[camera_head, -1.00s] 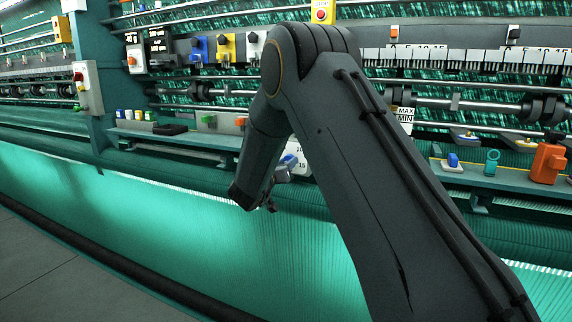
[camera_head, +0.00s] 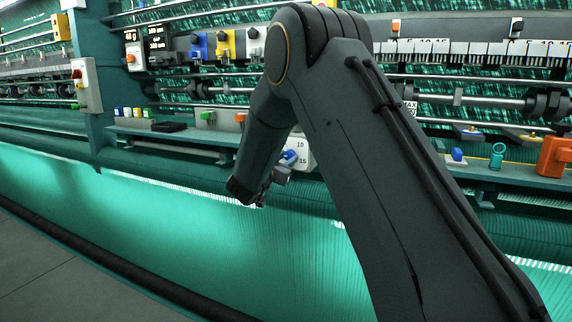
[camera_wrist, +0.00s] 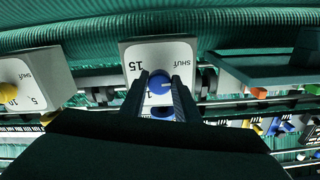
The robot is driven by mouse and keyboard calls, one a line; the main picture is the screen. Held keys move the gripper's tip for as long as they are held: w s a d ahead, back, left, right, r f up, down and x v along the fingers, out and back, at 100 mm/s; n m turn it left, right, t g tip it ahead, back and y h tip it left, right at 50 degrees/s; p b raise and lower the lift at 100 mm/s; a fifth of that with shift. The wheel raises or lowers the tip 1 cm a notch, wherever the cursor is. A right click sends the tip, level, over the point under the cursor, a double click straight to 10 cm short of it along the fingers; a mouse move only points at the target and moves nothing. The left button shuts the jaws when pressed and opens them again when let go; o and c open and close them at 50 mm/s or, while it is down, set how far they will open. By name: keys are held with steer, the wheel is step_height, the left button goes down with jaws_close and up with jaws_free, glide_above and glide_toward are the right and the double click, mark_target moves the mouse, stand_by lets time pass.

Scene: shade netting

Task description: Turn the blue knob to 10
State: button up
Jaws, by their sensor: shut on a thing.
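The blue knob (camera_wrist: 160,84) is round and sits on a white dial plate (camera_wrist: 133,54) marked 15 and SHUT in the wrist view. A part of another number shows beside the knob; the rest is hidden. My gripper (camera_wrist: 161,80) has one finger on each side of the knob and is shut on it. In the head view the blue knob (camera_head: 289,157) shows at the left part of the dial plate (camera_head: 303,152), which bears 10 and 15. My gripper (camera_head: 281,173) is just below it. The knob's pointing direction cannot be told.
A yellow knob (camera_wrist: 9,93) on another dial plate stands to the left in the wrist view. A green shelf (camera_wrist: 262,72) juts out at the right. Green netting (camera_head: 150,215) spreads below.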

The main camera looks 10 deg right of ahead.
steer(key=m+b, duration=0.2)
steer(key=m, duration=0.1)
steer(key=shift+w+a+m+b, duration=0.1)
steer(key=shift+a+m+b, duration=0.05)
steer(key=shift+m+b, duration=0.2)
steer(key=m+b, duration=0.3)
steer(key=shift+m, duration=0.35)
steer(key=m+b, duration=1.3)
steer(key=b, duration=0.2)
steer(key=shift+r+m, duration=0.1)
steer(key=shift+m, duration=0.2)
steer(key=m+b, duration=0.3)
steer(key=b, duration=0.1)
steer(key=m+b, duration=0.2)
steer(key=b, duration=0.1)
steer(key=shift+r, duration=0.2)
steer(key=shift+m, duration=0.3)
